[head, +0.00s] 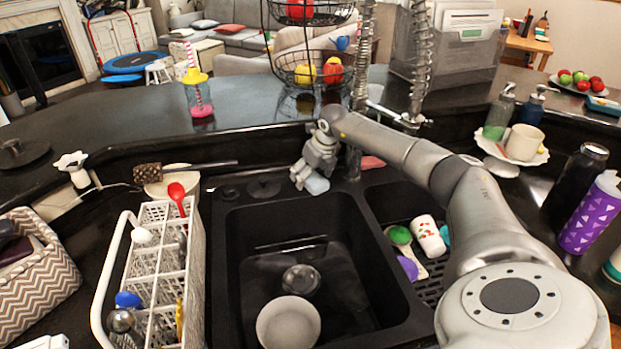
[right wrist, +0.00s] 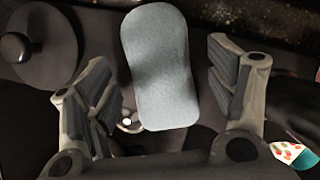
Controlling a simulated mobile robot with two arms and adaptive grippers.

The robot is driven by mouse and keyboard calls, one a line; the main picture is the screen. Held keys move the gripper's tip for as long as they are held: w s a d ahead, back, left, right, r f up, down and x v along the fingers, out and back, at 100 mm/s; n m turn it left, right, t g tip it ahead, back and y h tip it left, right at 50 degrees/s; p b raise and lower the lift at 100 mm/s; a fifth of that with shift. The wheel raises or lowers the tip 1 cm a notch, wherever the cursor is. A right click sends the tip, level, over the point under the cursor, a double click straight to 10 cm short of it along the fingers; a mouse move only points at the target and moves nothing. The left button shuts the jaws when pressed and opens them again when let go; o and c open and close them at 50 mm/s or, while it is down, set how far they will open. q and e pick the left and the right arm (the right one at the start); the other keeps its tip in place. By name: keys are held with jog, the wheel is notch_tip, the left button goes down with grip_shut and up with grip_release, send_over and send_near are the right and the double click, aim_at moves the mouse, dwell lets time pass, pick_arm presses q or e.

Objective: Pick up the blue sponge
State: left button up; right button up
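A pale blue-grey sponge (right wrist: 159,65) with rounded ends lies between the two spread fingers of my right gripper (right wrist: 161,58) in the right wrist view. Gaps show on both sides, so the fingers do not touch it. In the head view the sponge (head: 317,185) is partly hidden below my right gripper (head: 308,172), at the back rim of the double sink (head: 352,212). My right gripper is open and points down there. My left gripper is not in view.
A white dish rack (head: 195,265) stands left of the sink. A bowl (head: 288,322) and a glass (head: 301,280) sit in the left basin. A dark round stopper (right wrist: 38,48) lies left of the sponge.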

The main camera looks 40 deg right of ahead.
aim_at(311, 176)
jog(key=c, duration=0.8)
jog(key=shift+o, duration=0.2)
jog(key=shift+r, duration=0.15)
jog(key=shift+w+r+b, duration=0.1)
jog(key=shift+r+b, duration=0.2)
notch_tip(311, 176, up, 2)
jog(key=shift+r+b, duration=0.1)
jog(key=shift+b, duration=0.5)
jog(key=s+a+r+b, duration=0.4)
jog(key=s+a+r, duration=0.2)
jog(key=s+r, duration=0.4)
jog(key=shift+s, duration=1.35)
